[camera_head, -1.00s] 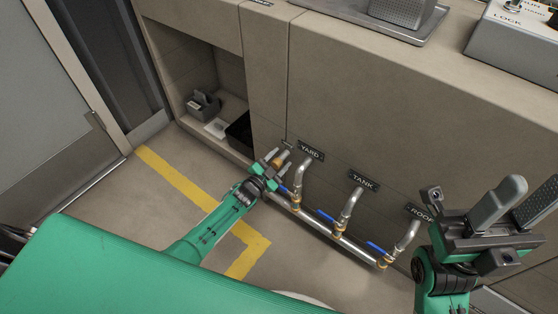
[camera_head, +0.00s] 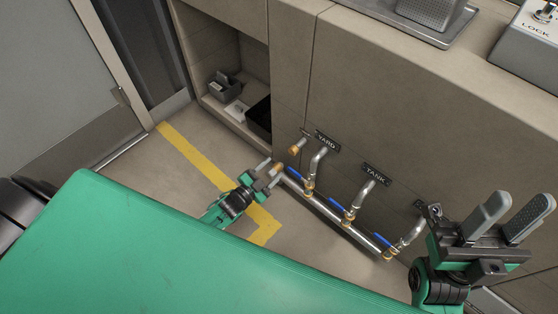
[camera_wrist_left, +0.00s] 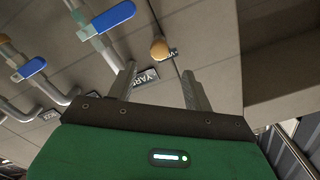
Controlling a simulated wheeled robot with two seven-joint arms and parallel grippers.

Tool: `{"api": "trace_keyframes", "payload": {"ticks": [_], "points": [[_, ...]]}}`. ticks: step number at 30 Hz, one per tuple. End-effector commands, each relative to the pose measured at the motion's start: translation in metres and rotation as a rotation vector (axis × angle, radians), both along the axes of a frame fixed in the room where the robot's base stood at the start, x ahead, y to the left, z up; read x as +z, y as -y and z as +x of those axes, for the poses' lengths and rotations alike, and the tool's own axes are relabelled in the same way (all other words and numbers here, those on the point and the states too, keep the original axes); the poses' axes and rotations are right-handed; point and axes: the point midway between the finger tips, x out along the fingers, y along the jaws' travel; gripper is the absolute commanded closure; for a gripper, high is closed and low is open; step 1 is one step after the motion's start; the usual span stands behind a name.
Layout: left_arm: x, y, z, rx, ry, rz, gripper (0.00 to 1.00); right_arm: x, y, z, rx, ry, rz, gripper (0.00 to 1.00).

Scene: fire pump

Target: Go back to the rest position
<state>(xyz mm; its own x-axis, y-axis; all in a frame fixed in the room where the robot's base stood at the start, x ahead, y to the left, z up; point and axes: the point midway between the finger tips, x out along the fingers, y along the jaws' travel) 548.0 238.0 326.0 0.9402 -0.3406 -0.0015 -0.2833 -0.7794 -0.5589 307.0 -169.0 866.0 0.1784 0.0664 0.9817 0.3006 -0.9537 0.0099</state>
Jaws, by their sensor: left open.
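My left gripper (camera_head: 268,168) is low in front of the cabinet, left of the pipe manifold. In the left wrist view its two fingers (camera_wrist_left: 158,88) stand apart with nothing between them. A brass cap (camera_head: 298,146) by the YARD label sits beyond the fingers; it also shows in the left wrist view (camera_wrist_left: 160,49). My right gripper (camera_head: 511,219) is raised at the right, its two grey fingers apart and empty. It partly covers the rightmost label.
A silver manifold (camera_head: 335,217) with blue-handled valves (camera_head: 342,208) runs along the cabinet front, close to my left gripper. An open niche (camera_head: 228,65) holds a grey caddy (camera_head: 222,86) and a black bin (camera_head: 259,117). Floor with yellow tape (camera_head: 190,158) lies left.

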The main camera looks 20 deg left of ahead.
Motion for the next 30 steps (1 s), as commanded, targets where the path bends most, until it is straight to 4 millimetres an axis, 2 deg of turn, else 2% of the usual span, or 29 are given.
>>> {"api": "trace_keyframes", "payload": {"ticks": [4, 19, 22, 23, 26, 29, 30], "points": [[0.001, -0.002, -0.006, -0.001, 0.001, 0.0, 0.49, -0.002, 0.0, -0.001, -0.001, -0.012, 0.0, 0.64], [0.0, -0.002, -0.006, -0.001, 0.001, 0.0, 0.49, 0.0, 0.0, 0.0, -0.002, -0.005, 0.003, 0.64], [0.009, 0.003, -0.005, -0.006, 0.018, -0.015, 0.49, 0.0, 0.0, 0.0, -0.002, -0.002, 0.004, 0.64], [0.015, 0.007, -0.005, -0.011, 0.03, -0.026, 0.49, 0.0, 0.0, 0.0, -0.002, -0.002, 0.004, 0.64], [0.053, 0.028, -0.006, -0.036, 0.106, -0.09, 0.49, 0.0, 0.0, 0.0, -0.002, -0.003, 0.004, 0.64], [0.114, 0.055, -0.013, -0.076, 0.221, -0.191, 0.49, 0.0, 0.0, 0.0, -0.001, -0.004, 0.004, 0.64], [0.143, 0.065, -0.018, -0.094, 0.274, -0.237, 0.49, 0.0, 0.0, 0.0, -0.001, -0.004, 0.004, 0.64]]}}
